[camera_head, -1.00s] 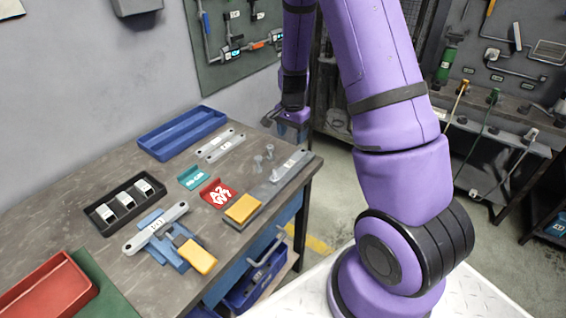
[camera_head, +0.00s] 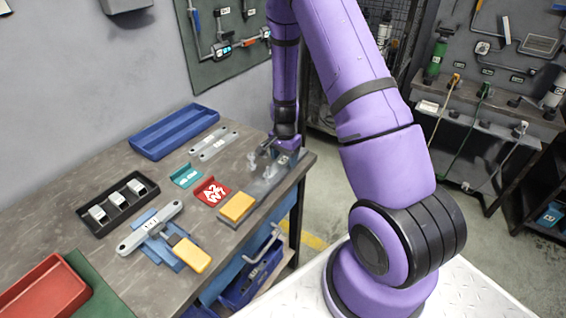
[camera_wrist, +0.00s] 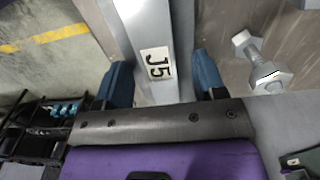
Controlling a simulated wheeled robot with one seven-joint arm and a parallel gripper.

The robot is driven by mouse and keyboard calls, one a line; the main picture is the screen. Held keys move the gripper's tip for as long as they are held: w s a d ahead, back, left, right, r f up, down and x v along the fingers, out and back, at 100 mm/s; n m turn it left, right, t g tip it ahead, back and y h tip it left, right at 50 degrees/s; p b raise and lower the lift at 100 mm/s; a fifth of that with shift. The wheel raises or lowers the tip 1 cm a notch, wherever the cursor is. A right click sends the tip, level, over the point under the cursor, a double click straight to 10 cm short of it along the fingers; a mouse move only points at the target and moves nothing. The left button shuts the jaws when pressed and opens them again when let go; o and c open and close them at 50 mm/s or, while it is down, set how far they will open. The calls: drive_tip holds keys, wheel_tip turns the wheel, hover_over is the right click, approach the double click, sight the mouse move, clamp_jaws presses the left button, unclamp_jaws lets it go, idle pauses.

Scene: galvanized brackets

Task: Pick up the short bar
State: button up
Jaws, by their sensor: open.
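A flat grey metal bar with a white "J5" label (camera_wrist: 157,62) lies between my two blue-tipped fingers in the wrist view. In the head view, my arm covers most of it at the table's far right corner. My gripper (camera_wrist: 162,80) is open, with one finger on each side of the bar and gaps visible. In the head view my gripper (camera_head: 270,146) is low over that corner. Two pale labelled bars (camera_head: 214,142) lie side by side further back. A longer pale bar (camera_head: 150,228) lies across blue pieces at the front.
Pale bolts (camera_head: 252,161) stand close beside my gripper; one bolt (camera_wrist: 262,62) shows right of the fingers. A yellow block (camera_head: 237,207), red bracket (camera_head: 211,191), teal bracket (camera_head: 186,176), black tray (camera_head: 88,214), and blue tray (camera_head: 176,132) occupy the table.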

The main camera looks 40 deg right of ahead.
drive_tip(key=shift+c, duration=0.5)
drive_tip(key=c, duration=1)
drive_tip(key=shift+c, duration=0.2)
